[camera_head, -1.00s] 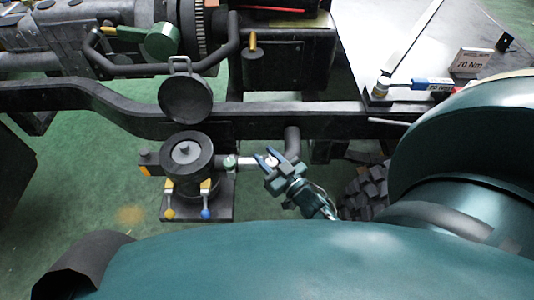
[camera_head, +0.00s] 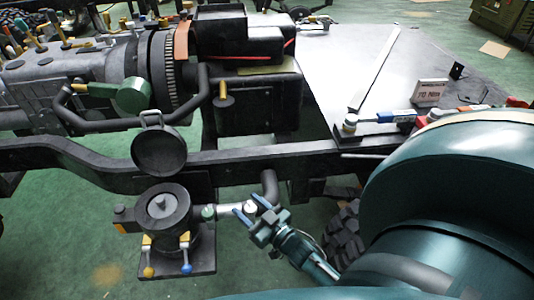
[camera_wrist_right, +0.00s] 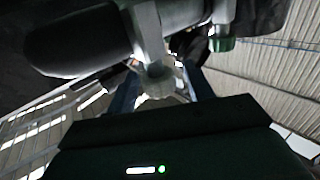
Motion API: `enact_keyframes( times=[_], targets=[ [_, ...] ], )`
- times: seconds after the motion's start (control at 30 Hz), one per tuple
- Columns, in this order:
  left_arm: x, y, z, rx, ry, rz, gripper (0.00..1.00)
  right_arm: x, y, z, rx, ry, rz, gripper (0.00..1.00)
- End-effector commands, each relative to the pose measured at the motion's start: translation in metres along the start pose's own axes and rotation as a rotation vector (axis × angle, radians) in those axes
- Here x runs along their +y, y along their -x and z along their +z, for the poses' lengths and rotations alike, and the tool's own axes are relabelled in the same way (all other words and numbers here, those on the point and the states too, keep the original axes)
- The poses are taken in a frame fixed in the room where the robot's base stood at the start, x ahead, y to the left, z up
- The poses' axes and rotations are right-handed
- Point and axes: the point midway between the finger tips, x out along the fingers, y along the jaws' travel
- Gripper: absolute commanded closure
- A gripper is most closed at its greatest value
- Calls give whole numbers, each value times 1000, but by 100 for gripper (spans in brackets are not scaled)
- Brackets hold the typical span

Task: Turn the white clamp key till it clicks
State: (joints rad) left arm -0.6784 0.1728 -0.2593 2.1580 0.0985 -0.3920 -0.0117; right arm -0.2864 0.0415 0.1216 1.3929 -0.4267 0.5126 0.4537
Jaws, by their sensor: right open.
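The white clamp key (camera_head: 251,206) is a small pale piece on the light pipe (camera_head: 230,209) that runs right from the dark round housing (camera_head: 163,204). My right gripper (camera_head: 249,211) is open, its two blue fingers on either side of the key. In the right wrist view a pale knob (camera_wrist_right: 156,72) lies between the blue fingers (camera_wrist_right: 157,92); whether they touch it, I cannot tell. A green fitting (camera_head: 208,213) sits on the same pipe, nearer the housing; it also shows in the right wrist view (camera_wrist_right: 222,44). My left gripper is not in view.
A dark frame rail (camera_head: 230,160) crosses behind the pipe, with a round lid (camera_head: 158,150) in front of it. Yellow and blue levers (camera_head: 187,267) stand below the housing. A torque wrench (camera_head: 395,119) and sign (camera_head: 430,92) lie right. Green floor is open at lower left.

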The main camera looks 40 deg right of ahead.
Motion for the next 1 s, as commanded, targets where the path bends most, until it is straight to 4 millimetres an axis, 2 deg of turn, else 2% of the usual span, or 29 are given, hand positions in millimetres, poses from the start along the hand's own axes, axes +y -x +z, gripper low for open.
enact_keyframes(
  times=[0.3, 0.5, 0.7, 1.0],
  targets=[
    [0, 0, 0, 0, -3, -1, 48, 0, 72, 1, -4, 0, 0, 48],
    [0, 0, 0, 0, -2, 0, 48, 0, 104, 1, -3, 2, 1, 48],
    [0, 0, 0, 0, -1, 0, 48, 0, 115, 0, -1, 2, 1, 48],
    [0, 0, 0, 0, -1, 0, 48, 0, 116, 0, -1, 2, 1, 48]
  ],
)
